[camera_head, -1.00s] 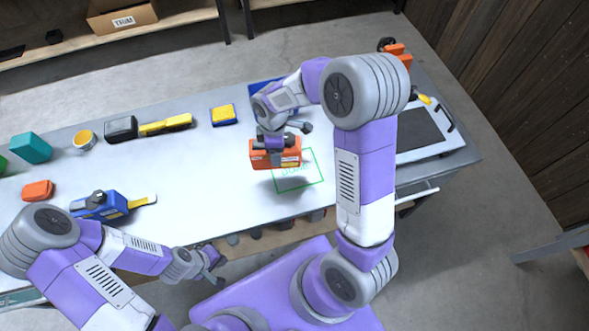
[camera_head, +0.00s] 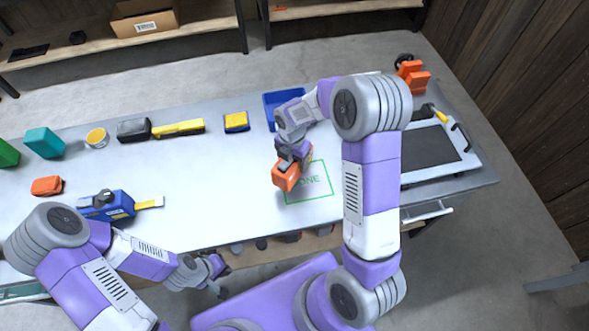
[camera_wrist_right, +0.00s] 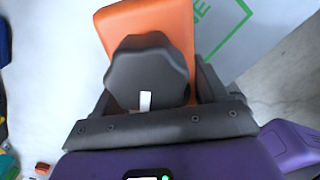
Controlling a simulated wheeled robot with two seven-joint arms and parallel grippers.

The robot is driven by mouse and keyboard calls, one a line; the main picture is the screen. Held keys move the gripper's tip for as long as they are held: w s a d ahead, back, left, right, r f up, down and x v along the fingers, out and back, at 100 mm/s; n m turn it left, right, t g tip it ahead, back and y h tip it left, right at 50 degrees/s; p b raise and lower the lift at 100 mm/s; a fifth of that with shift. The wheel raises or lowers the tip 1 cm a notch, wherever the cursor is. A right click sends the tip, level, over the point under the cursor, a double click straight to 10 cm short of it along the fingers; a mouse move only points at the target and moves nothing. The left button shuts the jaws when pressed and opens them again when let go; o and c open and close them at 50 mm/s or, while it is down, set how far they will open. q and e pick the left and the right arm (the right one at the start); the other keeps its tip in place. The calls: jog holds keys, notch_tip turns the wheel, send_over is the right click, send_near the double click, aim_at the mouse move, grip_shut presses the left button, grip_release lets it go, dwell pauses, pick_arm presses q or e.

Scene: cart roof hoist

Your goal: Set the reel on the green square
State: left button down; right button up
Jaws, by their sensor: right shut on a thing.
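The reel (camera_head: 286,176), an orange block with a dark ribbed knob, is in my right gripper (camera_head: 296,153). In the right wrist view the gripper's dark fingers (camera_wrist_right: 152,92) are shut around the knob, and the orange body (camera_wrist_right: 150,22) extends beyond it. The green square (camera_head: 318,186) is a thin outline with lettering on the table. In the head view the reel overlaps its left side; I cannot tell whether it touches the table. In the right wrist view the outline (camera_wrist_right: 232,37) shows beside the reel. My left gripper (camera_head: 219,276) is empty at the table's front edge, its fingers apart.
A blue tray (camera_head: 270,112) stands behind the reel. A yellow-and-blue box (camera_head: 236,122) is left of it, and a blue tool (camera_head: 107,206) lies at the front left. A panel with a dark inset (camera_head: 425,154) is at the right. The table's middle is clear.

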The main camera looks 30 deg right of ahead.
notch_tip(320, 180, down, 4)
jog(key=shift+r+b, duration=0.1)
jog(key=shift+b, duration=0.25)
jog(key=shift+f, duration=0.2)
jog(key=shift+f, duration=0.15)
jog(key=o, duration=1.3)
jog(key=shift+o, duration=0.2)
